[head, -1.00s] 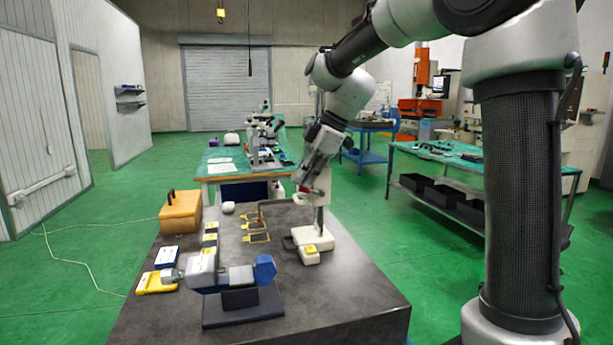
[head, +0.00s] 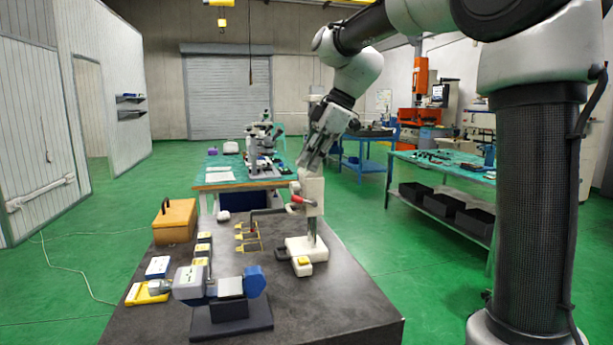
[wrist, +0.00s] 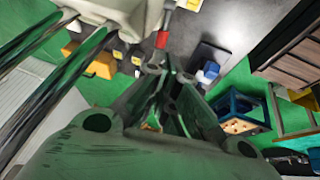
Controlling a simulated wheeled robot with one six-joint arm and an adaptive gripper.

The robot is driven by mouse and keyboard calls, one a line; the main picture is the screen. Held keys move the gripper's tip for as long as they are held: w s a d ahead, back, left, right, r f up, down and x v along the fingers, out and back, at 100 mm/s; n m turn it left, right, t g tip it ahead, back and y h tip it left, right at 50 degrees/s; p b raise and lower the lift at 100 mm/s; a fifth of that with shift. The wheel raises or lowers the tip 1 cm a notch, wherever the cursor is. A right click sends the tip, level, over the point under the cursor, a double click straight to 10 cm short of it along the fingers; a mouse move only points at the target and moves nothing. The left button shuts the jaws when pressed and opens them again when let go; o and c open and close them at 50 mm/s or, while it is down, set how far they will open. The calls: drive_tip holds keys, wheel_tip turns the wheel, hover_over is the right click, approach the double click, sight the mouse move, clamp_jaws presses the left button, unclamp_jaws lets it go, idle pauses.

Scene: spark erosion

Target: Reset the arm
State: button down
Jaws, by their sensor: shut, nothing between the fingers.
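My gripper (head: 309,165) is shut and empty in the head view, pointing down and to the left. It hangs above the dark table, by the upper part of a white stand device (head: 311,247) with an upright post and a red part. I cannot tell whether it touches the device. In the wrist view my gripper (wrist: 168,75) shows its fingers together, close to the red part (wrist: 162,40). My arm reaches from the column at the right over the table.
Behind is a green-topped bench (head: 240,180) with a microscope. Another bench (head: 445,165) stands right. Green floor lies open between.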

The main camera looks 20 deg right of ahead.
wheel_tip(320, 180, up, 6)
drive_tip(key=d+m, duration=0.2)
drive_tip(key=d, duration=0.1)
drive_tip(key=s+d+f+m+h, duration=0.2)
drive_tip(key=s+d+f+m, duration=0.2)
drive_tip(key=f+m, duration=0.4)
drive_tip(key=s+d+f+m+h, duration=0.1)
drive_tip(key=s+d+f+m, duration=0.1)
drive_tip(key=s, duration=0.5)
drive_tip(key=s+d+f+m+t+h, duration=0.1)
drive_tip(key=s+d+f+m, duration=0.2)
drive_tip(key=s, duration=0.5)
drive_tip(key=s+d+f+m+t+h, duration=0.1)
drive_tip(key=s+d+f, duration=0.3)
drive_tip(key=s, duration=0.4)
drive_tip(key=shift+s+d+f+m, duration=0.25)
drive_tip(key=shift+f+m, duration=0.2)
drive_tip(key=shift+m, duration=0.35)
